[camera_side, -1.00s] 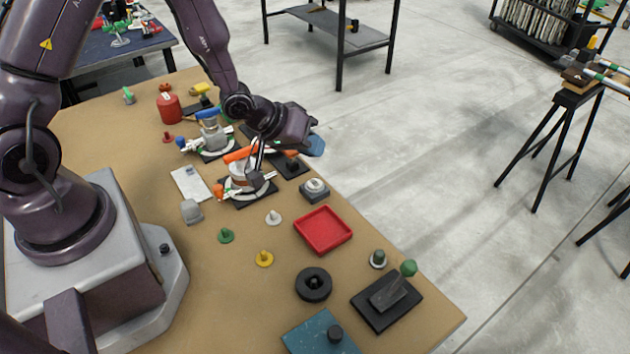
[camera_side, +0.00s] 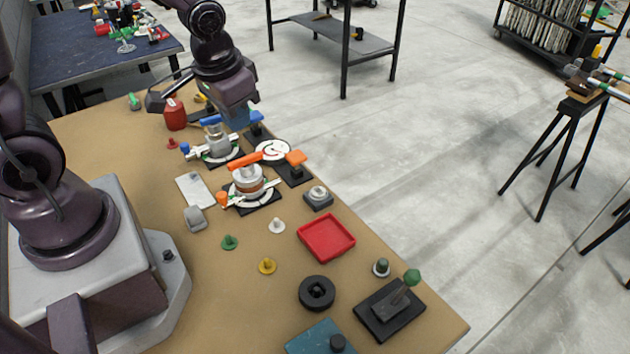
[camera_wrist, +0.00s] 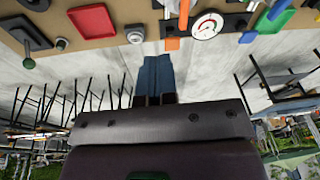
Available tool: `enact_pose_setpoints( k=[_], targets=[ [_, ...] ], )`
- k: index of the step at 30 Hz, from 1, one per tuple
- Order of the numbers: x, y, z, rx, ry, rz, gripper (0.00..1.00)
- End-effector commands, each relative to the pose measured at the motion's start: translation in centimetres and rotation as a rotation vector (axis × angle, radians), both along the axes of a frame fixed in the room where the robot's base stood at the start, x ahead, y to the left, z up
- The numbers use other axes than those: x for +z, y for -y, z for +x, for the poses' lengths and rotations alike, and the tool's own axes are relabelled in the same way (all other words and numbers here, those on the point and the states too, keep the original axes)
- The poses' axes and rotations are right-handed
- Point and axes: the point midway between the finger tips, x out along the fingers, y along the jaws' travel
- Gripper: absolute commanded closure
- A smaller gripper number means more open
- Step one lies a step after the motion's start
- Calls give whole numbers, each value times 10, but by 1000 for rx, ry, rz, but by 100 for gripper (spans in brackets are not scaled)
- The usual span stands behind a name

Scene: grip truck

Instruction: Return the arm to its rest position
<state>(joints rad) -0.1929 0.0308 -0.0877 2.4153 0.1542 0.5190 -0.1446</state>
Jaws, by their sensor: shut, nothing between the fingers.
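My gripper (camera_side: 240,119) hangs above the back part of the tan table (camera_side: 160,250), over the stations with the blue handle (camera_side: 214,119). Its blue fingers are together with nothing between them. They also show in the wrist view (camera_wrist: 155,68), pointing toward the floor past the table edge. The gripper looks clear of the station with the orange handle (camera_side: 263,157). Whether it touches anything by the blue handle cannot be told.
A red tray (camera_side: 327,238), a black ring (camera_side: 317,291) and a green-knobbed lever (camera_side: 411,277) stand toward the front right. A white dial (camera_side: 273,149) and a red can (camera_side: 175,114) are near the back. Open floor lies right of the table.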

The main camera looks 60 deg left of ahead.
Motion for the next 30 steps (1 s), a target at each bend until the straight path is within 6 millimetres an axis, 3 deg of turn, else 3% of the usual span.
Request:
enact_pose_setpoints(
  k=[1, 6, 10, 15, 20, 30],
  targets=[
    [20, 4, -9, -16, 10, 5, 100],
    [71, 19, -46, -65, 36, -12, 100],
    [102, 30, -68, -94, 112, -37, 100],
    [130, 38, -79, -117, 252, -52, 100],
    [142, 41, -82, -135, 311, -51, 100],
    [142, 42, -82, -140, 313, -50, 100]
  ],
)
